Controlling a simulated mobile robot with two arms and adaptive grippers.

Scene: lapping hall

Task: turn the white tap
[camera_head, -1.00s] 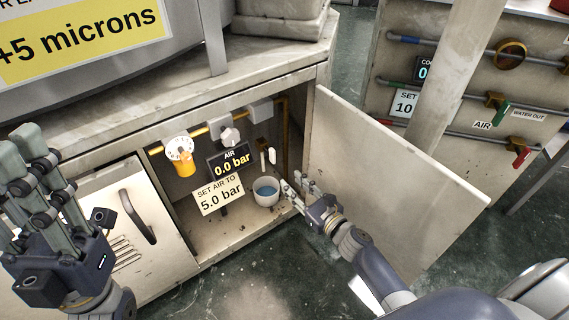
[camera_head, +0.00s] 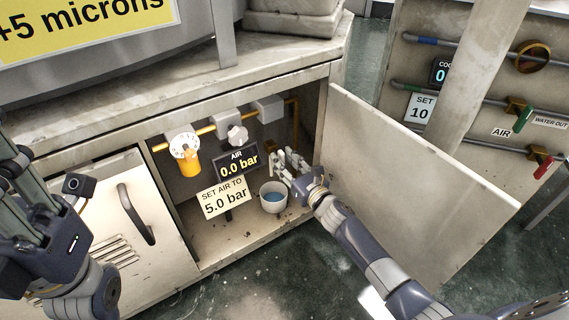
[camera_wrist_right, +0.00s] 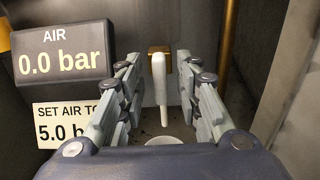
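The white tap (camera_wrist_right: 159,78) shows in the right wrist view as a long white lever hanging down from a brass block. In the head view my right gripper covers it, inside the open cabinet. My right gripper (camera_head: 284,162) is open, and it also shows in the right wrist view (camera_wrist_right: 160,98). Its fingers stand to the left and right of the lever, with gaps visible on both sides. My left gripper (camera_head: 18,185) is at the left edge of the head view, partly cut off, away from the cabinet's inside.
A white cup of blue liquid (camera_head: 272,207) stands below the right gripper. An AIR display (camera_head: 237,160) reads 0.0 bar, above a sign (camera_head: 226,198) saying 5.0 bar. The open door (camera_head: 410,190) stands close right.

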